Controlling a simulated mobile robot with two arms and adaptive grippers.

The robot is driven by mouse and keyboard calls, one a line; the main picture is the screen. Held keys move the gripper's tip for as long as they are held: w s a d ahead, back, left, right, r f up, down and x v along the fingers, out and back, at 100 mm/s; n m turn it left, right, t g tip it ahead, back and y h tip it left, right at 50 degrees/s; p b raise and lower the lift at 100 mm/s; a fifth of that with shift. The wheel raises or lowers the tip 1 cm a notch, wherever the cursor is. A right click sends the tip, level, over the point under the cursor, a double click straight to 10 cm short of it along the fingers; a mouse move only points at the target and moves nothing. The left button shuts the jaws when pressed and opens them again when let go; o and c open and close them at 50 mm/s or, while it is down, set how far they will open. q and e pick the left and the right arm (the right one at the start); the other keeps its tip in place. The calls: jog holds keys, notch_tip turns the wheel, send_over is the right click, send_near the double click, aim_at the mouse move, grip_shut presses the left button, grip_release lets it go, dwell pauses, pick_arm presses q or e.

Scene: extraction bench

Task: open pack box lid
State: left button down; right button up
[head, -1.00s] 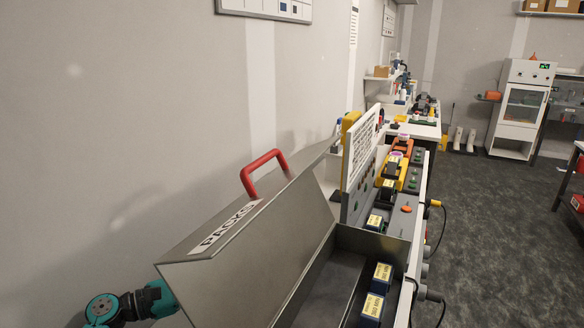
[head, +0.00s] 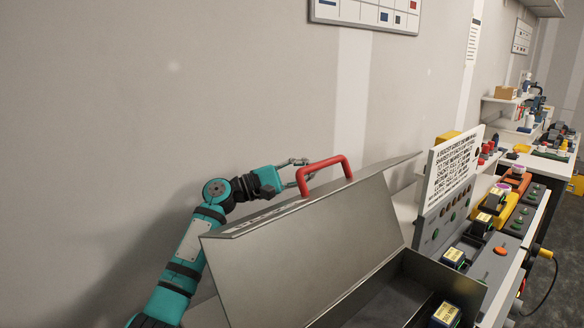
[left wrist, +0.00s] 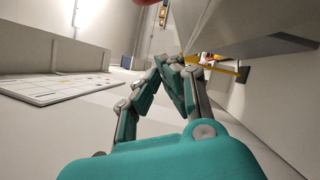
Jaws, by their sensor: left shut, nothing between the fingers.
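The grey metal pack box lid (head: 310,262) is raised and tilted, with a red handle (head: 322,172) on its upper edge. Below it the box (head: 385,303) is open, its dark inside partly showing. My left gripper (head: 306,170) is at the handle's left end, beside the wall; its fingers are shut and nothing shows between them. Whether they touch the handle I cannot tell. In the left wrist view the shut fingers (left wrist: 172,68) point ahead, with the lid's grey surface (left wrist: 235,22) above right and a bit of red at the top edge. My right gripper is not in view.
A blue-and-yellow pack (head: 446,314) is near the box's right side. A white text panel (head: 450,172) and a grey panel with buttons stand right of the lid. The grey wall (head: 150,110) is close behind my left arm.

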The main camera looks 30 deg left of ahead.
aim_at(327, 163)
pick_arm(q)
jog(key=shift+s+d+r+p, duration=0.1)
jog(key=shift+d+r+p, duration=0.3)
jog(key=shift+d, duration=0.4)
jog(key=shift+d+r+p, duration=0.35)
jog(key=shift+d+p, duration=0.1)
jog(key=shift+d, duration=0.35)
jog(key=shift+s+d+r+p, duration=0.1)
jog(key=shift+d+r+p, duration=0.3)
jog(key=shift+d, duration=0.4)
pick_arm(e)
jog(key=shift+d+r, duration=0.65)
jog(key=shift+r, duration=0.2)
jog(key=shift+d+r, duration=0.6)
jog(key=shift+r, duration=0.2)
